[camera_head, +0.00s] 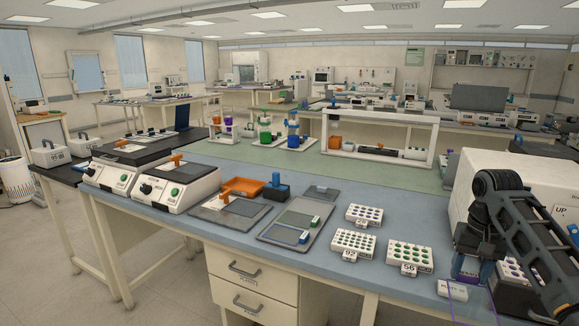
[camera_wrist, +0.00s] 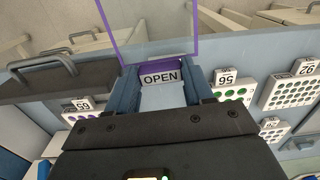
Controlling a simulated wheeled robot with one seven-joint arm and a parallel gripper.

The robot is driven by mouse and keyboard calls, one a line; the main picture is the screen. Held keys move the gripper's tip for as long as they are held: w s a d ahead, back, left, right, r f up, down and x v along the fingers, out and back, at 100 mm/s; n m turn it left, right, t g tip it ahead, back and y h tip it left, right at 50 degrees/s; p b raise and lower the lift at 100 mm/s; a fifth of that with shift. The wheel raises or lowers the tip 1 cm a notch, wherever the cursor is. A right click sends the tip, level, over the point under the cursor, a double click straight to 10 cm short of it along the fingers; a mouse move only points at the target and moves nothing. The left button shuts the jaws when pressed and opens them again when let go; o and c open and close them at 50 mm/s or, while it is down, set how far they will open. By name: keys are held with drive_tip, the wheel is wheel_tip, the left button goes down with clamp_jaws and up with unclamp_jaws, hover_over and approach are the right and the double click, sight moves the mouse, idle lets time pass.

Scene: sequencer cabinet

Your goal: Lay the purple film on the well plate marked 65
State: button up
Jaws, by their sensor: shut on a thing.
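The purple film shows in the wrist view as a clear sheet with a purple edge (camera_wrist: 197,28) and a purple band beside a tab reading OPEN. My gripper (camera_wrist: 164,92) is shut on that tab end, and the sheet extends beyond the fingers. In the head view my gripper (camera_head: 467,268) is at the bench's right front, with the film's white tab (camera_head: 452,290) below it. A well plate with a tag that seems to read 65 (camera_wrist: 83,104) is left of my gripper in the wrist view, mostly hidden by it. In the head view a purple-welled plate (camera_head: 512,268) is partly behind my arm.
A plate tagged 56 (camera_head: 408,258) stands left of my gripper, with other well plates (camera_head: 353,243) farther left. A large white machine (camera_head: 549,196) stands behind my arm. A dark lid with a grey handle (camera_wrist: 45,65) is close in the wrist view. Trays (camera_head: 297,222) lie mid-bench.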

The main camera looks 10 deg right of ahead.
drive_tip(key=s+a+f+n, duration=0.2)
drive_tip(key=s+a+f, duration=0.2)
drive_tip(key=a+f, duration=0.2)
drive_tip(key=s+a+f+n+b, duration=0.1)
drive_tip(key=s+a+f, duration=0.4)
drive_tip(key=a, duration=0.6)
drive_tip(key=s+a+f+n, duration=0.3)
drive_tip(key=s+a+f, duration=0.2)
drive_tip(key=a+f, duration=0.3)
drive_tip(key=shift+a+f, duration=0.4)
drive_tip(key=shift+a, duration=0.1)
drive_tip(key=shift+s, duration=0.1)
